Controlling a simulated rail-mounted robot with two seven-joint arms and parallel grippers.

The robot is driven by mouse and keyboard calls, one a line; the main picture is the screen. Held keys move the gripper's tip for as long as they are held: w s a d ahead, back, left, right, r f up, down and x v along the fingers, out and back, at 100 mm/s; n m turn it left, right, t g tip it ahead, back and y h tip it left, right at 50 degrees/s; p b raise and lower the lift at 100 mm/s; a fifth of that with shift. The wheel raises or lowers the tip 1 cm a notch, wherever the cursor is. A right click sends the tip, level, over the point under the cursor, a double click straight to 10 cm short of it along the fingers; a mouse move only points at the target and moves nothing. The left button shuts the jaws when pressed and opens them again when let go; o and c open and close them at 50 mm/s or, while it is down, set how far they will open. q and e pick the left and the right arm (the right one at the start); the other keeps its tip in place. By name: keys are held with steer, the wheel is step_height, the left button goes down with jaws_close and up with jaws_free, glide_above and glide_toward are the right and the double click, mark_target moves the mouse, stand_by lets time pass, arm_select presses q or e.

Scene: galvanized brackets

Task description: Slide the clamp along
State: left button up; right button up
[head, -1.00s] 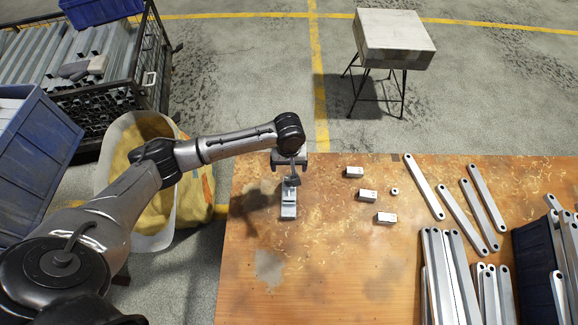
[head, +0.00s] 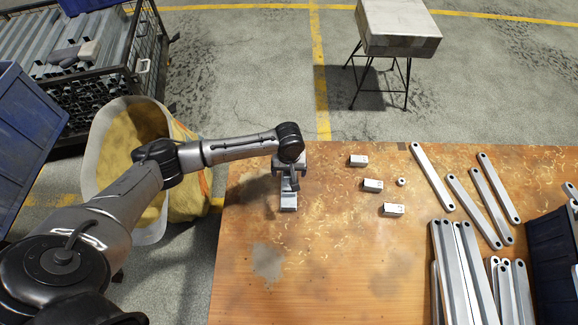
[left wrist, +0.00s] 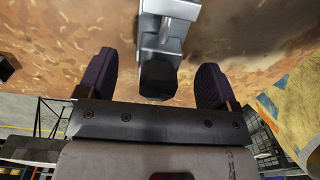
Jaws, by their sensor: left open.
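A grey metal clamp (head: 289,202) stands on the wooden workbench (head: 320,285), near its far left corner. My left gripper (head: 292,183) is over the clamp and partly hides it in the head view. In the left wrist view, the two dark fingers of this gripper (left wrist: 158,80) are spread apart. The clamp's grey body (left wrist: 166,38) shows beyond them, and its dark rounded end (left wrist: 158,78) lies between the fingers with gaps on both sides. My right gripper is not in view.
Small metal blocks (head: 373,186) and a ring (head: 401,182) lie right of the clamp. Long galvanized brackets (head: 432,177) and a dark blue bin (head: 552,262) fill the right side. A yellow-lined sack (head: 190,180) stands beyond the left edge. The bench's front middle is clear.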

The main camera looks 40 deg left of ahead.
arm_select(q)
steer(key=shift+f+b, duration=0.7)
steer(key=shift+f, duration=0.75)
steer(key=shift+c, duration=0.2)
jaws_close()
